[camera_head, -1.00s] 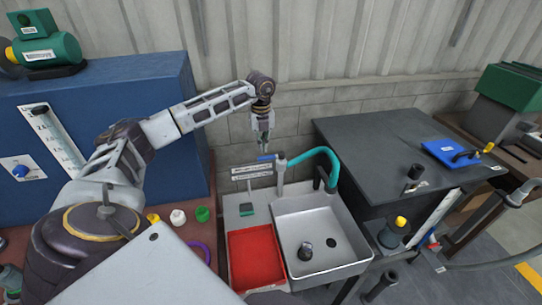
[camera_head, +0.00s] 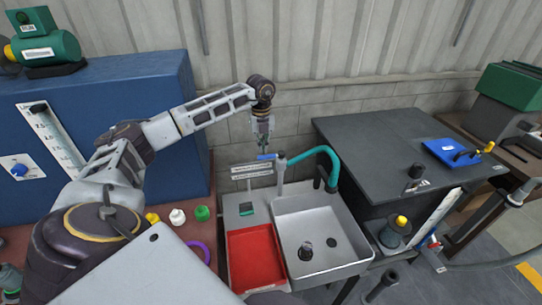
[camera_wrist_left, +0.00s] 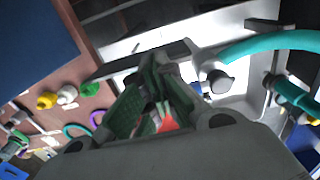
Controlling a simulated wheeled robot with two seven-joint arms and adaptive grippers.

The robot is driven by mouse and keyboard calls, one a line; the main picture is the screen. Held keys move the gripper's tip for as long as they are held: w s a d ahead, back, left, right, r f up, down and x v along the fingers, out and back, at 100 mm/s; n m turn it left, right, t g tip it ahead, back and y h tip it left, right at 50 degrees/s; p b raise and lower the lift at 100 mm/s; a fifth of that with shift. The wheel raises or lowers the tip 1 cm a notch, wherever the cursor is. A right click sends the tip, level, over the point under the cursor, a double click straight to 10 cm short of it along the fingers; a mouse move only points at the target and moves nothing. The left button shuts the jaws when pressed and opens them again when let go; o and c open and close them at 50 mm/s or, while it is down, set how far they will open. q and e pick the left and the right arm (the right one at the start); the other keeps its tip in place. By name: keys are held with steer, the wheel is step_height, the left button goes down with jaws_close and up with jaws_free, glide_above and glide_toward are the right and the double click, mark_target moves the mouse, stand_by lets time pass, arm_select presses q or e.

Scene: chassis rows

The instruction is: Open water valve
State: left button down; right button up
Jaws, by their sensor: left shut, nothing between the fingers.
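The sink faucet (camera_head: 281,172) stands upright at the back of the sink, with a teal hose (camera_head: 318,154) curving from it to the right. The blue valve handle (camera_head: 267,157) sticks out to the left from the faucet top. My left gripper (camera_head: 262,149) points down just above the handle; the fingers are shut and empty. Whether they touch the handle cannot be told. In the left wrist view the green fingers (camera_wrist_left: 155,99) are left of the faucet top (camera_wrist_left: 218,81), and part of the blue handle (camera_wrist_left: 196,88) shows between them. My right gripper is out of view.
A metal sink basin (camera_head: 291,265) holds a dark round object. A red tray (camera_head: 235,279) lies to its left, with a small sign (camera_head: 252,170) behind. A dark bench (camera_head: 385,140) stands at the right, a blue cabinet (camera_head: 130,85) at the left.

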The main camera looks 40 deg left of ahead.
mark_target(264, 156)
arm_select(q)
steer(key=shift+f+b, duration=0.5)
steer(key=shift+f, duration=0.6)
steer(key=shift+d, duration=0.1)
steer(key=shift+s+d, duration=0.55)
steer(key=shift+d, duration=0.1)
steer(key=shift+s, duration=0.1)
steer(key=shift+s+d, duration=0.5)
steer(key=shift+d, duration=0.05)
